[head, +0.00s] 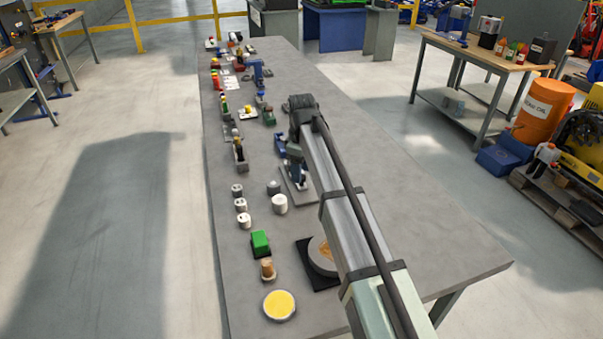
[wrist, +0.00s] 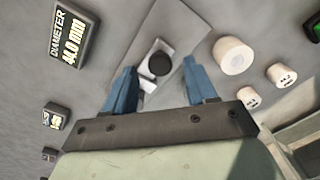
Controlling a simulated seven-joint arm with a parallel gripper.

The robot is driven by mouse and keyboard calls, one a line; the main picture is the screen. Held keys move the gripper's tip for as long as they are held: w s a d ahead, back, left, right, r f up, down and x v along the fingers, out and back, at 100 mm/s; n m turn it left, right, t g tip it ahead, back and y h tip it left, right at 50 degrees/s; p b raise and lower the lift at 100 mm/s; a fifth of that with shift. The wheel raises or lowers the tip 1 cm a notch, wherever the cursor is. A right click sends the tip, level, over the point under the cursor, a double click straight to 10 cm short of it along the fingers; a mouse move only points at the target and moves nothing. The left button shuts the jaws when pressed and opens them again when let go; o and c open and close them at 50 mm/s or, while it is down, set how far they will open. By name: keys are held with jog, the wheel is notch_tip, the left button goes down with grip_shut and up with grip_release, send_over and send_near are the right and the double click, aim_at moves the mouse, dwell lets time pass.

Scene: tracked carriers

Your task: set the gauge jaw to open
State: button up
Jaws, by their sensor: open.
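The gauge is a flat grey plate (wrist: 190,22) in the wrist view, bearing a pale metal jaw piece (wrist: 150,52) and a round black knob (wrist: 159,63). A dark display block (wrist: 72,42) reading "DIAMETER 44.0 mm" stands to its left. My gripper (wrist: 160,70) is open, its two blue fingers on either side of the knob and apart from it in the picture. Their height above the plate is hard to tell. In the head view, my gripper (head: 297,172) is over the gauge plate (head: 304,198), and my arm hides part of it. The jaw's setting is unclear.
A large white cylinder (head: 280,204) and several smaller labelled ones (head: 240,205) stand near the plate. A green block (head: 260,241), tan piece (head: 267,269) and yellow-topped disc (head: 279,305) stand nearer. Small items line the far left edge. The table's right side (head: 420,230) is clear.

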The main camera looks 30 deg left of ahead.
jog(key=shift+f, duration=0.8)
jog(key=shift+c, duration=0.5)
grip_shut()
